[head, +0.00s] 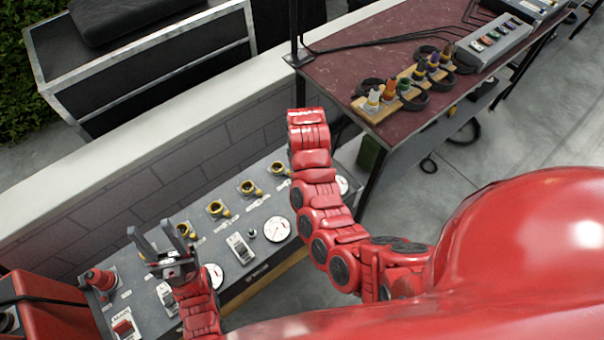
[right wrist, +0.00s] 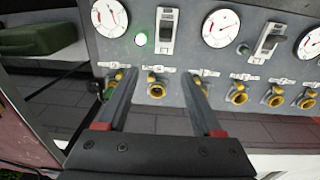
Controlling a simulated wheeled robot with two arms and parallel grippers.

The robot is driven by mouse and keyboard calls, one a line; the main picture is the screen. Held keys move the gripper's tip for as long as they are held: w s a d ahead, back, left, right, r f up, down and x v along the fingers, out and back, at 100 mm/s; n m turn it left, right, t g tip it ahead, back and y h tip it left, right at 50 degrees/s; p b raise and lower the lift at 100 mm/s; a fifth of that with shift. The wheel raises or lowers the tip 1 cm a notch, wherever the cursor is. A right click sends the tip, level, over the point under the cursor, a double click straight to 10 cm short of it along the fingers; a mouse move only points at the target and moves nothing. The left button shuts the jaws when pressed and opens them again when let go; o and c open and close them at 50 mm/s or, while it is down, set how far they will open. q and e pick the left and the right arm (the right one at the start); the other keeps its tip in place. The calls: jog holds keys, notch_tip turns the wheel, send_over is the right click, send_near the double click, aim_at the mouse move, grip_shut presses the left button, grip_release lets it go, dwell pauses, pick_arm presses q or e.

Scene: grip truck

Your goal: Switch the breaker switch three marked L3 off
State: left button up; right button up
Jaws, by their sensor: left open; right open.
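The grey breaker panel (head: 130,292) has white switches in a row with round gauges. One switch (head: 240,245) shows at mid-panel in the head view, and another (head: 165,295) is partly hidden by my left arm. In the right wrist view a switch (right wrist: 167,30) stands beside a lit green lamp (right wrist: 140,39). Another switch (right wrist: 268,42) has an unlit lamp (right wrist: 243,49). I cannot read an L3 mark. My left gripper (head: 153,232) is open and empty above the panel's left part. My right gripper (right wrist: 160,92) is open, its fingers over the yellow-ringed sockets, apart from the switches.
Yellow sockets (head: 217,208) line the panel's far side, and a red main switch (head: 122,325) and red plug (head: 100,281) are at its left. A low wall (head: 200,104) runs behind. A dark red table (head: 345,60) with cables stands at upper right.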

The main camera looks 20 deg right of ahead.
jog(key=shift+g, duration=0.3)
jog(key=f+b, duration=0.2)
jog(key=f, duration=0.1)
jog(key=f+b, duration=0.3)
jog(key=s+f+b, duration=0.1)
jog(key=f+b, duration=0.1)
jog(key=f, duration=0.1)
jog(key=shift+b, duration=0.4)
jog(key=shift+f+p, duration=0.1)
jog(key=shift+p, duration=0.85)
notch_tip(320, 180, down, 6)
jog(key=shift+a+r+p, duration=0.1)
jog(key=shift+p, duration=0.55)
jog(key=shift+f, duration=0.7)
grip_shut()
